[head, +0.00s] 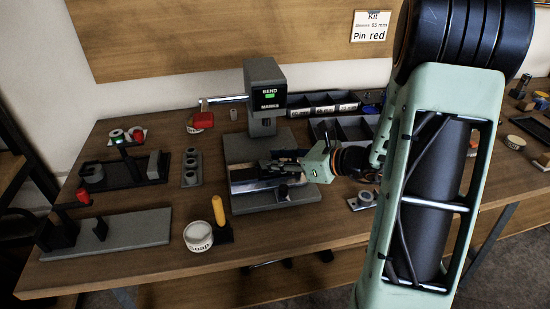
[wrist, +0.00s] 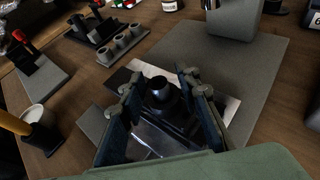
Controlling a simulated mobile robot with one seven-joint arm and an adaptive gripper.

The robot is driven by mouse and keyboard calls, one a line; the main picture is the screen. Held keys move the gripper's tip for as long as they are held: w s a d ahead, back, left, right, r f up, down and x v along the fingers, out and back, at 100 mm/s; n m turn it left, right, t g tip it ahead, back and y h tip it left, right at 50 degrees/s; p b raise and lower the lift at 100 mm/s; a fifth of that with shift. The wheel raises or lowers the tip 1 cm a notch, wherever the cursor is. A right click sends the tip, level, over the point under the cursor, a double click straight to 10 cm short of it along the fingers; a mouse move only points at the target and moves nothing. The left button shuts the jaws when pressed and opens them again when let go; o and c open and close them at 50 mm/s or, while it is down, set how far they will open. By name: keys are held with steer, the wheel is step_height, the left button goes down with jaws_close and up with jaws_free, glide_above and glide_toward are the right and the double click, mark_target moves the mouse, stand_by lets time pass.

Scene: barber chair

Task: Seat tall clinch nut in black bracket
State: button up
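My gripper (wrist: 158,88) is low over the bed of the press, its two dark fingers apart. A black part with a round, upright collar (wrist: 159,92) stands between the fingers in the wrist view, with a gap on each side. It sits on or over a dark bar and a shiny plate; I cannot tell for sure whether it is the black bracket or carries the nut. In the head view my gripper (head: 283,165) hides most of this spot. No tall clinch nut can be told apart clearly.
The press (head: 265,88) with its BEND display rises behind the bed. A grey block with several round sockets (head: 191,168) stands left of it. A yellow-handled tool (head: 218,212) and a round white tub (head: 198,236) stand at the front. Black bins (head: 322,103) lie at the back right.

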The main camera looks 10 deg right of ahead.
steer(key=shift+f, duration=0.1)
steer(key=shift+r+p, duration=0.35)
steer(key=shift+r, duration=0.05)
steer(key=p+v, duration=0.1)
steer(key=v, duration=1.1)
